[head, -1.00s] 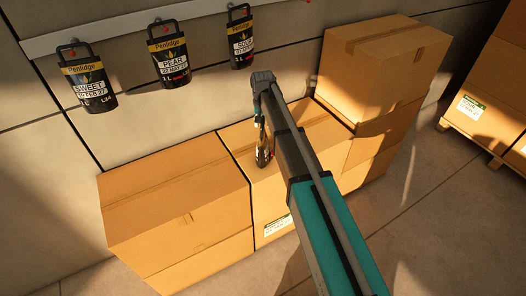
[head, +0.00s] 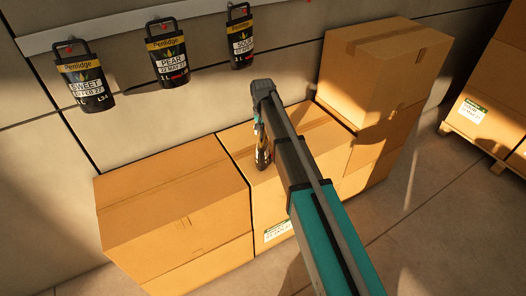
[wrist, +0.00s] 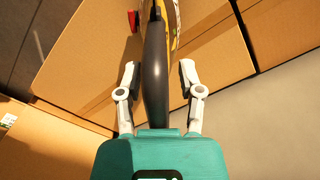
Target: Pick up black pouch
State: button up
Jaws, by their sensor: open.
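A black item with yellow and pale markings, seemingly the black pouch (head: 262,152), is on the middle cardboard box, narrow side toward me in the head view. My arm partly covers it. In the wrist view a smooth black part of the pouch (wrist: 155,75) runs between the two white fingers of my gripper (wrist: 158,64), with a yellow patterned part beyond. The fingers are apart, with a visible gap on each side of it. My gripper is mostly hidden behind my arm in the head view.
Black pouches labelled SWEET (head: 84,82) and PEAR (head: 168,60), and a third (head: 241,42), hang from a wall rail (head: 112,22). A lower box (head: 170,195) stands left; a taller stack (head: 375,75) stands right. Open floor (head: 435,210) lies at right.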

grip_shut()
jog(key=shift+r, duration=0.15)
dwell(0.6)
